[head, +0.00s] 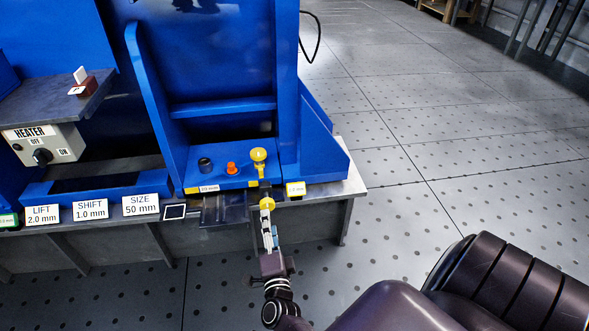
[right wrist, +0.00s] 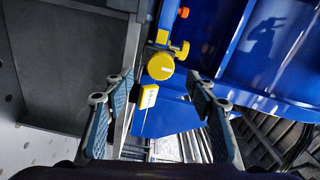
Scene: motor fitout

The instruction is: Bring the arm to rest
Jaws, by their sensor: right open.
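My right arm comes up from the bottom of the head view. Its gripper (head: 268,232) is in front of the blue machine's (head: 215,130) front ledge, near a yellow knob (head: 258,155). In the right wrist view the two fingers of the gripper (right wrist: 161,108) are spread wide, with nothing held between them. A round yellow knob (right wrist: 160,66) and a yellow tag (right wrist: 148,96) show beyond and between the fingertips, apart from them. My left gripper is not in view.
An orange knob (head: 231,168) and a black knob (head: 205,164) stand on the blue ledge. A heater box (head: 43,145) with a dial and labels for lift, shift and size are at left. The perforated floor (head: 400,180) at right is clear.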

